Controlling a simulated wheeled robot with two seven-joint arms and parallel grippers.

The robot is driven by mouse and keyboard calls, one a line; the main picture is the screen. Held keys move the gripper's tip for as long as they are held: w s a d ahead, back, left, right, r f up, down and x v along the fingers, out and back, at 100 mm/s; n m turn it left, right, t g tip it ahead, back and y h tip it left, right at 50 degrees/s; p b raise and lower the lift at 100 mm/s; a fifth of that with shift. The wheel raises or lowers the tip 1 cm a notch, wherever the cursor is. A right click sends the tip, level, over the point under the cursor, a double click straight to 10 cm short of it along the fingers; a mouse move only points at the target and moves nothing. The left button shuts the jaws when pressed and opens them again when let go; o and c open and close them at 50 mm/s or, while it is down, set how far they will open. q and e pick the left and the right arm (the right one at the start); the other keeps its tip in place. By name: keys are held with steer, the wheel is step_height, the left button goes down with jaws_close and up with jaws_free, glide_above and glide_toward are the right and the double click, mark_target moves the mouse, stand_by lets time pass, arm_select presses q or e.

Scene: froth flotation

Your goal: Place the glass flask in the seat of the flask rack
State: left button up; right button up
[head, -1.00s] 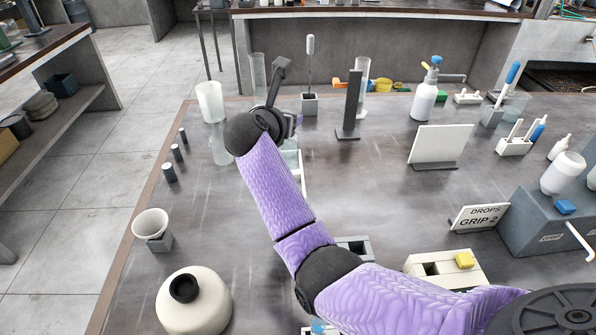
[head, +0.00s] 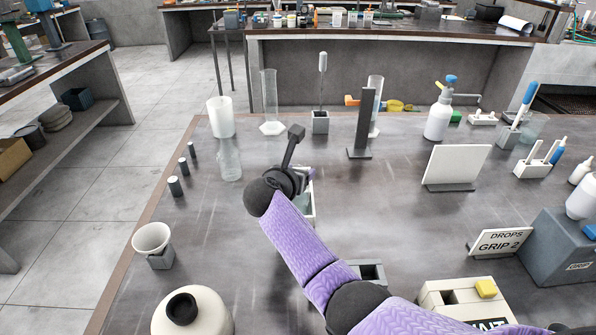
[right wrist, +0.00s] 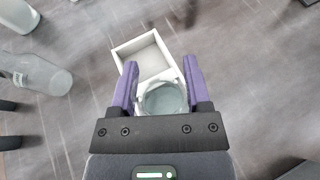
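The glass flask (right wrist: 162,98) shows from above in the right wrist view as a clear round rim. It fills the gap between the purple fingers of my right gripper (right wrist: 160,84), which look shut on it. The white flask rack (right wrist: 143,54) is directly below and beyond the fingers, with an open square compartment showing. Whether the flask's base touches the rack is hidden. In the head view my right gripper (head: 303,178) is over the rack (head: 311,208), and my arm covers much of both. My left gripper is not in view.
A clear glass vessel (head: 229,160) and a white beaker (head: 220,118) stand left of the gripper. A stand with a dark upright plate (head: 362,125) is behind right. A white board (head: 456,166) stands at right. The table between rack and board is clear.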

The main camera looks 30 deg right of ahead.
steer(key=shift+o, duration=1.2)
steer(key=shift+r, duration=0.3)
steer(key=p+v, duration=0.5)
steer(key=shift+r, duration=0.4)
steer(key=f+p+v, duration=0.1)
steer(key=p+v, duration=0.2)
steer(key=v, duration=0.3)
steer(key=shift+s+a+r+p, duration=0.2)
steer(key=shift+s+a+p, duration=0.1)
steer(key=shift+s, duration=0.1)
